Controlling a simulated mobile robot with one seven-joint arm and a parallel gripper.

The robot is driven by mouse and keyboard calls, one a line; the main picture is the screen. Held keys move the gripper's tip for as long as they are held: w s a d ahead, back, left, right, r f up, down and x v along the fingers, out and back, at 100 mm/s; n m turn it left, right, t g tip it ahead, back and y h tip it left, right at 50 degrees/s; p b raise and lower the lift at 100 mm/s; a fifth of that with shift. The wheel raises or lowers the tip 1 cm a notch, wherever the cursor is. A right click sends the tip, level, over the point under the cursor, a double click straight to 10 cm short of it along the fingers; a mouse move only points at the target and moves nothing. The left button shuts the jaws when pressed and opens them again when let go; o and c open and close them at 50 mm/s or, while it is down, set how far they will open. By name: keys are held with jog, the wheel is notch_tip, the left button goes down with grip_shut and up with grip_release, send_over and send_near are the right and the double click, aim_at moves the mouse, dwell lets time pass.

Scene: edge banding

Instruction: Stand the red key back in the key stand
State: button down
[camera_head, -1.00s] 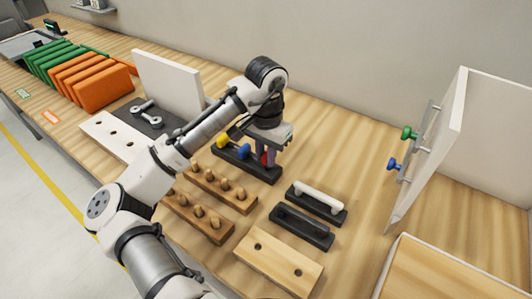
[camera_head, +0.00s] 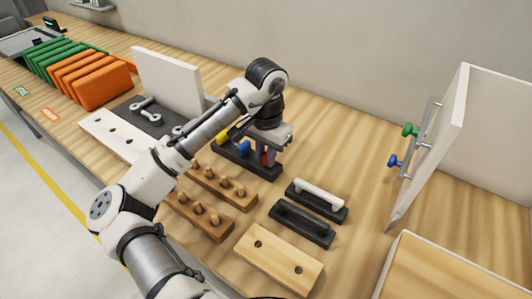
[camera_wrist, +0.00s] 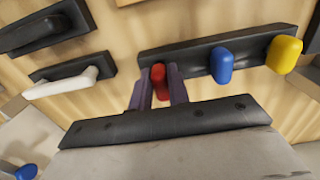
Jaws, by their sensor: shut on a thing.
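The red key (camera_wrist: 158,80) is between the two fingers of my gripper (camera_wrist: 158,90), which is shut on it. In the head view the red key (camera_head: 265,158) shows at the right end of the dark key stand (camera_head: 231,157), below my wrist. In the wrist view the key stand (camera_wrist: 193,58) runs behind the red key. A blue key (camera_wrist: 221,65) and a yellow key (camera_wrist: 283,54) stand in it. Whether the red key's lower end is inside its slot is hidden.
Black holders, one with a white handle (camera_head: 318,195), lie right of the stand. Wooden peg blocks (camera_head: 222,188) and a drilled board (camera_head: 277,258) lie in front. An upright white panel (camera_head: 430,150) carries green and blue knobs at right. Bare bench lies behind the holders.

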jog(key=shift+f, duration=0.45)
dwell(0.3)
jog(key=c, duration=1.3)
grip_release()
jog(key=shift+o, duration=0.2)
jog(key=shift+r, duration=0.1)
jog(key=shift+r+p, duration=2.4)
jog(key=shift+r, duration=0.1)
jog(key=shift+f, duration=0.1)
